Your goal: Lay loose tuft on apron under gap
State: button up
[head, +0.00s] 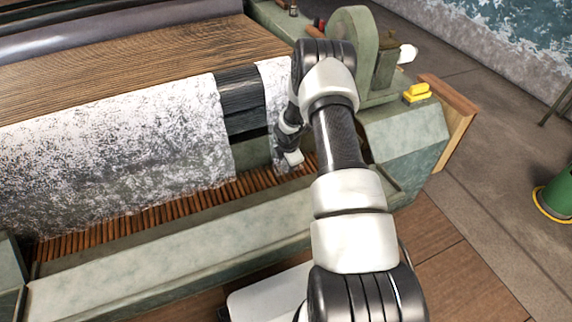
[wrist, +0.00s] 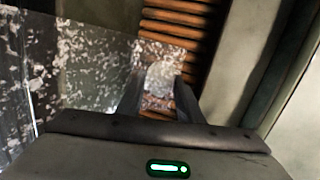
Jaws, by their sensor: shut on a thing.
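The apron (head: 120,224) is a run of brown wooden slats along the machine's front; its slats also show in the wrist view (wrist: 178,32). A speckled white fibre sheet (head: 120,140) hangs down toward it. The gap (head: 242,100) is a dark break in the sheet, with a narrower white strip (head: 268,78) to its right. My gripper (wrist: 158,98) is low over the slats, just right of below the gap. It is shut on a pale, speckled tuft (wrist: 161,73) between its fingers. I cannot tell whether the tuft touches the slats. In the head view my arm hides part of this area.
A green-grey front beam (head: 180,255) runs along the apron, close beside my gripper. A machine end housing (head: 405,140) stands to the right, with a yellow object (head: 417,92) on it. A green cylinder (head: 556,200) stands on the floor at far right.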

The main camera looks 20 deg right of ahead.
jog(key=shift+w+f+g, duration=0.3)
jog(key=shift+w+f, duration=0.05)
jog(key=shift+f, duration=0.15)
jog(key=shift+w+r+g, duration=0.1)
jog(key=shift+w+g, duration=0.05)
jog(key=shift+g, duration=0.15)
jog(key=shift+w+g+b, duration=0.45)
jog(key=shift+g+b, duration=0.35)
jog(key=shift+g, duration=0.2)
jog(key=shift+f, duration=0.65)
jog(key=o, duration=1)
jog(key=shift+f, duration=0.1)
jog(key=shift+o, duration=0.2)
